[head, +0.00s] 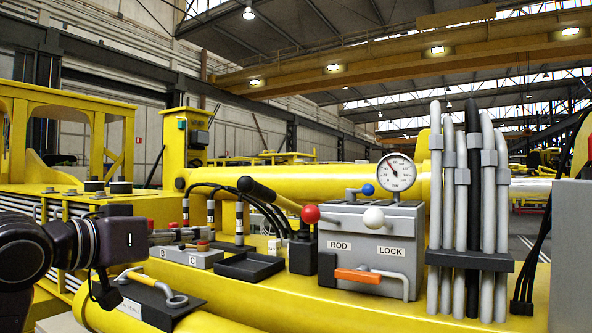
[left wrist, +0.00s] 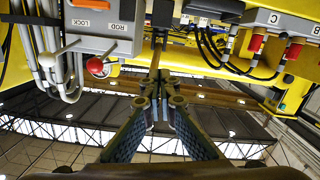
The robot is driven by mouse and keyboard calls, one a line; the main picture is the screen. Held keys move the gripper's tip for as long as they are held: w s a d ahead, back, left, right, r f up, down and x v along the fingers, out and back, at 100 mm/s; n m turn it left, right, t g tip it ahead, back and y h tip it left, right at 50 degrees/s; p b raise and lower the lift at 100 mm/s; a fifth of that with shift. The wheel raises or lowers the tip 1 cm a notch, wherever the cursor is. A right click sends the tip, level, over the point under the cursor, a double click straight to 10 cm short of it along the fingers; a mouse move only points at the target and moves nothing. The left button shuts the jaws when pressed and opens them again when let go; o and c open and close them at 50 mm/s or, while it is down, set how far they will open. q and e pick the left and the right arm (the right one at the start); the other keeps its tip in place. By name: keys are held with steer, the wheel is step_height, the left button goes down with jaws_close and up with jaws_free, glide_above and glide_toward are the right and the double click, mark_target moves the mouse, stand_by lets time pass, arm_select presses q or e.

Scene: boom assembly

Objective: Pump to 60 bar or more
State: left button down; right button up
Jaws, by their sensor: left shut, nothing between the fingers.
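The grey pump unit (head: 370,222) carries ROD and LOCK labels, a red ball lever (head: 311,214), a white ball lever (head: 373,217) and a blue knob (head: 368,190). The round pressure gauge (head: 397,172) stands on top; its needle points up and left, its numbers too small to read. A lever with a black grip (head: 257,188) leans up and left from the black block (head: 302,250). My left gripper (head: 197,234) is shut and empty, left of the lever and below its grip, apart from it. The left wrist view shows its closed fingers (left wrist: 157,80) and the red ball (left wrist: 95,65), inverted. My right gripper is not in view.
A block labelled B and C (head: 190,257) and a black tray (head: 248,266) lie near the left gripper. Black hoses (head: 235,192) arch behind. Grey and black pipes (head: 473,210) stand right of the gauge. An orange-handled bar (head: 358,275) sits at the pump's front.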

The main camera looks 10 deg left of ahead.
arm_select(q)
steer(key=w+d+r+g+y+p, duration=0.1)
steer(key=w+r+g+p, duration=0.1)
steer(key=r+p, duration=0.5)
steer(key=w+d+r+g+y+p, duration=0.1)
steer(key=w+r+g+p, duration=0.2)
steer(key=r+p, duration=0.4)
step_height(320, 180, up, 6)
steer(key=shift+w+r, duration=0.2)
steer(key=shift+w, duration=0.4)
steer(key=shift+w+d+f, duration=0.1)
steer(key=shift+w, duration=0.1)
steer(key=p+x, duration=0.1)
steer(key=x, duration=0.2)
steer(key=f+p+x, duration=0.1)
steer(key=p+x, duration=0.1)
steer(key=x, duration=0.2)
steer(key=s+p+x, duration=0.1)
steer(key=p+x, duration=0.1)
steer(key=x, duration=0.1)
steer(key=shift+w+f, duration=0.2)
steer(key=shift+f, duration=0.1)
steer(key=shift+s+f+p, duration=0.25)
steer(key=shift+s+f, duration=0.05)
steer(key=shift+f, duration=0.2)
steer(key=shift+s+f+p, duration=0.2)
steer(key=shift+s+f, duration=0.1)
steer(key=shift+f, duration=0.25)
steer(key=shift+d, duration=0.15)
